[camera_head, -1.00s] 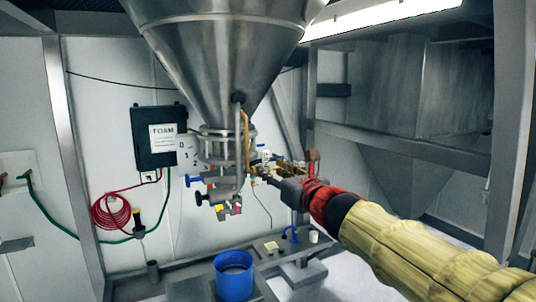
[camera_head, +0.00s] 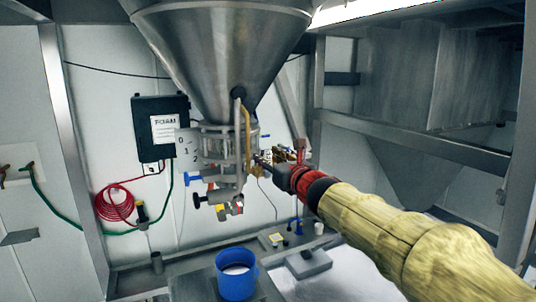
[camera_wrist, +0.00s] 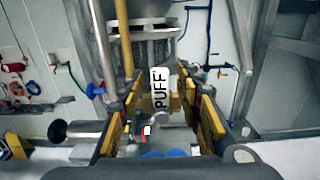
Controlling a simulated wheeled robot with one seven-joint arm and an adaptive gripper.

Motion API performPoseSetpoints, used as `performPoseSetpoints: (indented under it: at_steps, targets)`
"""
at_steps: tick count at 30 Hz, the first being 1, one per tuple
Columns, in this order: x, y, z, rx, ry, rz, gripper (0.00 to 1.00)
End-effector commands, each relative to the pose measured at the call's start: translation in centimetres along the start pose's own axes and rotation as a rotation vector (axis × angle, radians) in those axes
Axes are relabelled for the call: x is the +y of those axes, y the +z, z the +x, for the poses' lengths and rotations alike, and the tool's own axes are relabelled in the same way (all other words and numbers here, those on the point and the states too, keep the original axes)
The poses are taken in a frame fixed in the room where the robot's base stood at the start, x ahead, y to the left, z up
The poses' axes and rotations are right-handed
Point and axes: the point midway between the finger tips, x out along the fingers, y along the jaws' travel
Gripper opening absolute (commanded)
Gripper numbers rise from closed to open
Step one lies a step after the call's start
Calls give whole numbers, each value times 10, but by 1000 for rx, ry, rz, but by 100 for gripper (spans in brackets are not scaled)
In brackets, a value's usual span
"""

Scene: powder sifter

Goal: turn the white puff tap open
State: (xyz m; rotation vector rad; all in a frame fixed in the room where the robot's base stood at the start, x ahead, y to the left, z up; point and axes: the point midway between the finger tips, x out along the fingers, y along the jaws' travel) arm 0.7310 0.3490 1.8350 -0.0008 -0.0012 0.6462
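The white puff tap, a white handle marked PUFF (camera_wrist: 160,92), stands upright near the middle of the wrist view, in front of the metal pipework under the hopper. My gripper (camera_wrist: 165,118) is open, with its yellow-padded fingers on the left and right of the tap and gaps visible on both sides. Whether the tap is fully between the fingertips in depth is hard to tell. In the head view my gripper (camera_head: 262,162) reaches from the right to the valve cluster below the steel hopper (camera_head: 222,60); the tap is not clear there.
A blue-handled valve (camera_head: 196,178) and a black knob (camera_head: 200,200) sit left of and below my gripper. A blue cup (camera_head: 237,283) stands below on the bench. A black FOAM box (camera_head: 150,140) and red hose (camera_head: 115,203) hang on the back wall.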

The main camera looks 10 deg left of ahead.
Motion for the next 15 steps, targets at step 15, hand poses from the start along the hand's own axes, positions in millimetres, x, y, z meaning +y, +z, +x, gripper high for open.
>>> performPoseSetpoints:
  at_steps: [15]
  targets:
    - [0,-1,5,1,0,1,26]
